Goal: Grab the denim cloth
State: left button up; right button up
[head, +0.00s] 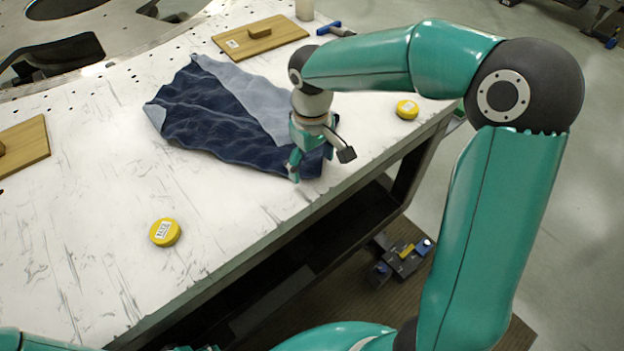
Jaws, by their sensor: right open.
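The denim cloth (205,115) lies spread and rumpled on the white table (90,240). Most of it is dark blue, and a paler blue part shows along its upper right. My right gripper (308,165) points down at the cloth's right corner, near the table's front edge. Its fingers are open, and one fingertip overlaps the cloth in the picture. Whether it touches the cloth I cannot tell. The gripper and wrist hide part of the cloth's right side. My left gripper is not in view.
A wooden board (260,38) with a small block lies behind the cloth. Another wooden board (22,147) is at the left edge.

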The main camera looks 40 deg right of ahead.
aim_at(313, 180)
jog(key=shift+f, duration=0.6)
jog(key=shift+f+b, duration=0.1)
jog(key=shift+b, duration=0.2)
jog(key=shift+f+b, duration=1)
jog(key=shift+f, duration=0.2)
jog(key=shift+r, duration=0.15)
jog(key=shift+c, duration=0.5)
jog(key=shift+s, duration=0.15)
jog(key=c, duration=0.8)
jog(key=shift+o, duration=0.2)
